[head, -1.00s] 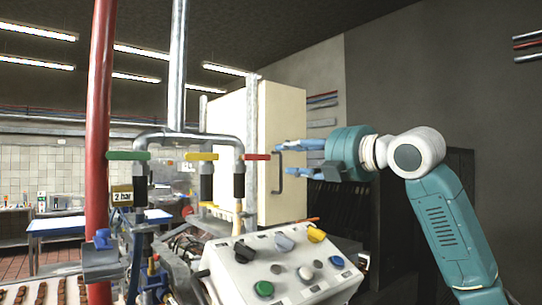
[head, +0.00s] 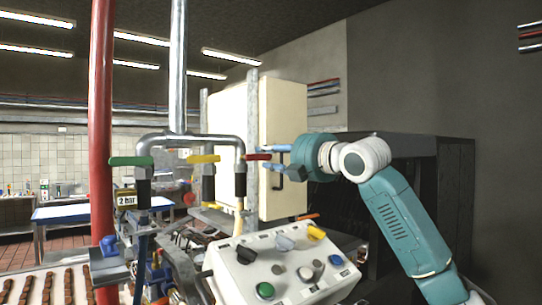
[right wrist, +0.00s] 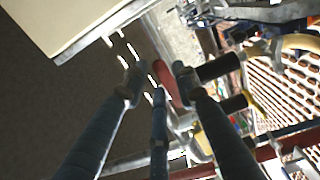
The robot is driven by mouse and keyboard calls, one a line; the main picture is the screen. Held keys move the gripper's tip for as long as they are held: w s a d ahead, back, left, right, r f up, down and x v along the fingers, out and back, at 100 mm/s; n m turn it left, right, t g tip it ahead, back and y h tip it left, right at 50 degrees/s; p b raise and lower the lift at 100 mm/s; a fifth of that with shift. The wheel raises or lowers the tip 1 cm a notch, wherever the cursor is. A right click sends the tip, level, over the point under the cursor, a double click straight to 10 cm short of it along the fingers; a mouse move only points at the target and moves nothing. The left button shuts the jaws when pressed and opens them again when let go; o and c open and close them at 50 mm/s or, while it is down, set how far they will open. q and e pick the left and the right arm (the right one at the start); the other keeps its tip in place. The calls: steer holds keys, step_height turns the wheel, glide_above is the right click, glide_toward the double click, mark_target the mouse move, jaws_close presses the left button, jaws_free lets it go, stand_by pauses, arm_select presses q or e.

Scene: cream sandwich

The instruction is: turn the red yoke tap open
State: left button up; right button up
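The red yoke tap (head: 258,157) is a flat red handle on the right leg of the grey pipe yoke, lying crosswise in the head view. My right gripper (head: 266,158) is at the right end of this handle, with its blue fingers above and below it in the picture. In the right wrist view the red handle (right wrist: 167,86) shows between the spread fingers of the gripper (right wrist: 158,78). The fingers are open; whether any touches the handle I cannot tell. My left gripper is not in view.
A yellow tap (head: 203,159) and a green tap (head: 131,161) sit on the yoke to the left. A red vertical pipe (head: 101,120) stands further left. A control panel (head: 285,265) with knobs is below. A cream cabinet (head: 283,110) stands behind the gripper.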

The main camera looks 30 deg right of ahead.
jaws_close()
steer(key=shift+f+m, duration=0.2)
steer(key=shift+m, duration=0.1)
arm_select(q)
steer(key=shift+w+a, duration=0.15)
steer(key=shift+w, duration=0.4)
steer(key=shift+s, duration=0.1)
arm_select(e)
steer(key=shift+f+m, duration=0.2)
steer(key=shift+m, duration=0.1)
arm_select(q)
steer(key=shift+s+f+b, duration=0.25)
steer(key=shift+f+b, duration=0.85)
steer(key=shift+b, duration=0.05)
arm_select(e)
steer(key=shift+a+f+m, duration=0.75)
steer(key=shift+f+m, duration=0.15)
steer(key=shift+m, duration=1.9)
steer(key=shift+a+f+m, duration=0.7)
steer(key=shift+f+m, duration=0.15)
steer(key=shift+m, duration=1.95)
steer(key=shift+a+f+m, duration=0.75)
steer(key=shift+f+m, duration=0.15)
steer(key=shift+m, duration=1.9)
